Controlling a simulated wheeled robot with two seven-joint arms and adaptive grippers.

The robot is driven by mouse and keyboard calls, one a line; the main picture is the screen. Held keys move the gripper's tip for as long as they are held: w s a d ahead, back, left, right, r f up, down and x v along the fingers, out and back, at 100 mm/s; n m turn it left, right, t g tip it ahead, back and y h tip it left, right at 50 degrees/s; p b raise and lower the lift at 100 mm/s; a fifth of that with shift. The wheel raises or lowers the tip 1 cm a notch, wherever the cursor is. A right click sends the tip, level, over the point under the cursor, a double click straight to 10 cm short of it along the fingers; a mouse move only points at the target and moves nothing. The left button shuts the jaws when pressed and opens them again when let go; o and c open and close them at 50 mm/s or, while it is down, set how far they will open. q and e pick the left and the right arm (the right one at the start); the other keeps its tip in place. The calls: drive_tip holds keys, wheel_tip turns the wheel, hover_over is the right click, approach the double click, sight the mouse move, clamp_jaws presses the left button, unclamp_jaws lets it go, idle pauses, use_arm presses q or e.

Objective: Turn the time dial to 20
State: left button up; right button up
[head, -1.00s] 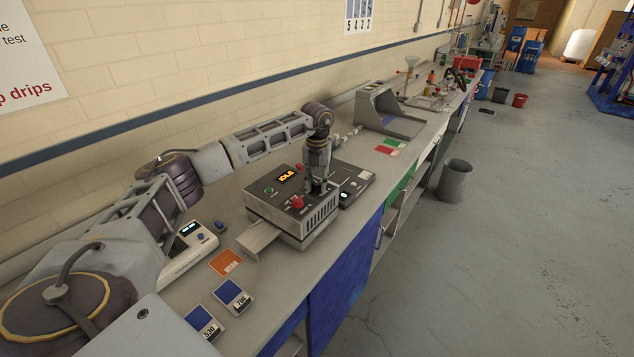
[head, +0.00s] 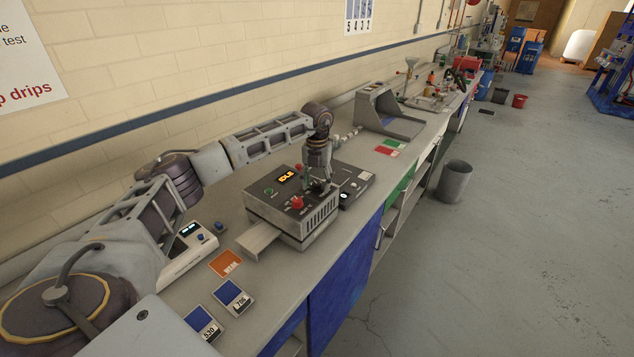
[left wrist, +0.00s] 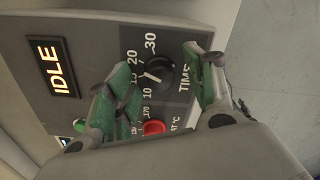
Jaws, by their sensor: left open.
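The time dial (left wrist: 158,75) is a black round knob with a white pointer line, beside the word TIME on the dryer's dark panel. In the left wrist view its scale shows 10, 15, 20 and 30, and the pointer line faces about the 15. My left gripper (left wrist: 162,72) is open, with its green-padded fingers apart on either side of the dial. I cannot tell whether they touch it. In the head view my left gripper (head: 318,184) is low over the stenter dryer (head: 282,228) and hides the dial. My right gripper is not in view.
A red temperature knob (left wrist: 153,128) sits close beside the time dial. The lit IDLE display (left wrist: 56,68) is on the same panel. A tray (head: 247,240) sticks out of the dryer's front. An orange card (head: 225,263) and sample cards (head: 233,297) lie on the bench.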

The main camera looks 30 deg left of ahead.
sight(317, 183)
use_arm(q)
wheel_tip(317, 183, up, 12)
idle(1.0)
idle(0.6)
